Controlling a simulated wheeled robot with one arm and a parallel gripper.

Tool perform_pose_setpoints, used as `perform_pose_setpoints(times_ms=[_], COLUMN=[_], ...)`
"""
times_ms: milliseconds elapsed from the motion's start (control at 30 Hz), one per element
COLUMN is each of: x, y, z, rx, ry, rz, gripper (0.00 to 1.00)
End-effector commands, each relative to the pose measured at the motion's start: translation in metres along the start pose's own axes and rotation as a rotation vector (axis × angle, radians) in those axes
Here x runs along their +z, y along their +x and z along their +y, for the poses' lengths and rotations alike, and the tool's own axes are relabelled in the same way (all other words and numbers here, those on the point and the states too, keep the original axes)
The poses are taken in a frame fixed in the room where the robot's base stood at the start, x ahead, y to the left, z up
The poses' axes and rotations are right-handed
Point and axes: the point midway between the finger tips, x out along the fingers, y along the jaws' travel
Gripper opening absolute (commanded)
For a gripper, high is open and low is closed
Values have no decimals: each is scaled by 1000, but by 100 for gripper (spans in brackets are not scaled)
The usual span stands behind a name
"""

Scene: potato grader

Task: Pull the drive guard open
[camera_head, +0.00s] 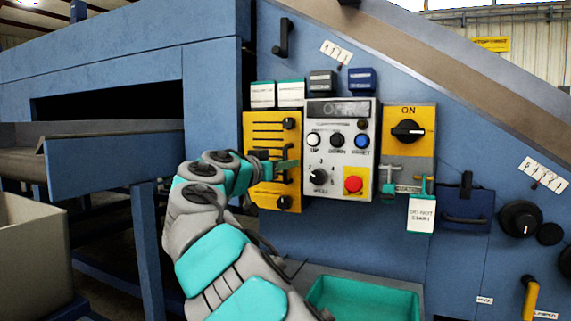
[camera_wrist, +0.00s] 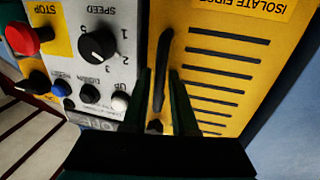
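The drive guard is a yellow slotted panel (camera_head: 257,125) on the blue machine, left of the grey control box; it looks shut. In the wrist view the guard (camera_wrist: 225,75) shows a vertical black bar handle (camera_wrist: 163,65) beside its slots and the words "ISOLATE FIRST". My gripper (camera_head: 287,165) is in front of the guard's middle and hides part of it. In the wrist view my gripper's two dark fingers (camera_wrist: 160,80) stand apart, one on each side of the handle. Small gaps show between fingers and handle. Contact cannot be made out.
The control box (camera_head: 340,165) beside the guard carries a red stop button (camera_head: 353,185) and knobs. A yellow ON switch (camera_head: 407,131) and a hanging "DO NOT START" tag (camera_head: 421,214) are further right. A green tray (camera_head: 365,300) stands below; a grey bin (camera_head: 30,250) is at left.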

Motion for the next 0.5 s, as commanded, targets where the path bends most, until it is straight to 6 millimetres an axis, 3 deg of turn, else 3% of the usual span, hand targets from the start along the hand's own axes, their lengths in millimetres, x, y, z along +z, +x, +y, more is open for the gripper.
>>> perform_pose_setpoints(times_ms=[200,433,500], x=[0,0,0], y=[1,1,1], z=[0,0,0], rx=[1,1,1], ry=[0,-1,-1], rz=[0,-1,-1], gripper=[26,1,0])
